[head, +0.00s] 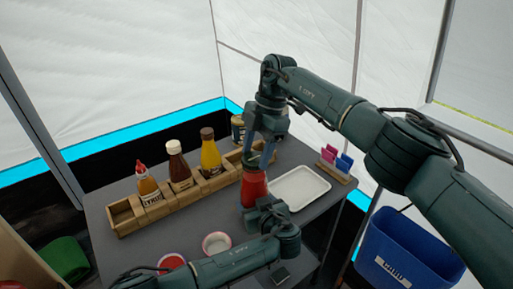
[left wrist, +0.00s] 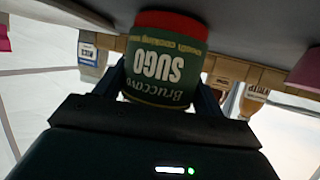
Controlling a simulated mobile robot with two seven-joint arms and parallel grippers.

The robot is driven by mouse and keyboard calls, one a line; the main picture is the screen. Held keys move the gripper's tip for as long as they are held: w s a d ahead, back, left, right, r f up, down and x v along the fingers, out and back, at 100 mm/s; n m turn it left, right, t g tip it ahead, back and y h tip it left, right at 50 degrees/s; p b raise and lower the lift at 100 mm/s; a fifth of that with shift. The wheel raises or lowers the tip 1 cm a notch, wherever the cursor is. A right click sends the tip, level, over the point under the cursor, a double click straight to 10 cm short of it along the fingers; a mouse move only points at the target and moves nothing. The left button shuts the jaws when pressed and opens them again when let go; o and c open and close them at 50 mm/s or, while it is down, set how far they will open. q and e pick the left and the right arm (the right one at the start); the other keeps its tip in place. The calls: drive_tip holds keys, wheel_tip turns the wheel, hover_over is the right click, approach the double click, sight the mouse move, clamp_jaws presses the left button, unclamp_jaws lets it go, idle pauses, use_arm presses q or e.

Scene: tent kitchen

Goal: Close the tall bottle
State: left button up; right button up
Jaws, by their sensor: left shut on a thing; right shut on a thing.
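The tall bottle (head: 254,190) is red in the head view and stands on the grey table beside the white tray. In the left wrist view it shows upside down, with a dark green "SUGO" label (left wrist: 163,70) and a red band at its table end. My left gripper (left wrist: 163,98) is shut on it, a finger on each side of the label. My right gripper (head: 260,160) comes down from above, shut at the top of the bottle. A small dark thing between its fingers is mostly hidden; I cannot tell whether it is the cap or how it sits.
A wooden rack (head: 160,207) left of the bottle holds several sauce bottles, among them a mustard bottle (head: 210,155). A white tray (head: 300,188) lies right, with a card holder (head: 335,165) behind it. A small cup (head: 217,243) stands in front. A blue bin (head: 400,250) is at right.

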drive_tip(key=shift+d+m+t, duration=0.15)
drive_tip(key=shift+m+t, duration=0.25)
drive_tip(key=shift+m, duration=0.8)
drive_tip(key=m+t, duration=0.1)
drive_tip(key=m, duration=0.2)
drive_tip(key=shift+s, duration=0.1)
drive_tip(key=m+t, duration=0.1)
drive_tip(key=m, duration=0.2)
drive_tip(key=shift+s, duration=0.1)
drive_tip(key=m+t, duration=0.1)
drive_tip(key=m, duration=0.3)
drive_tip(key=shift+s+m, duration=0.1)
drive_tip(key=shift+m, duration=0.2)
drive_tip(key=o, duration=0.9)
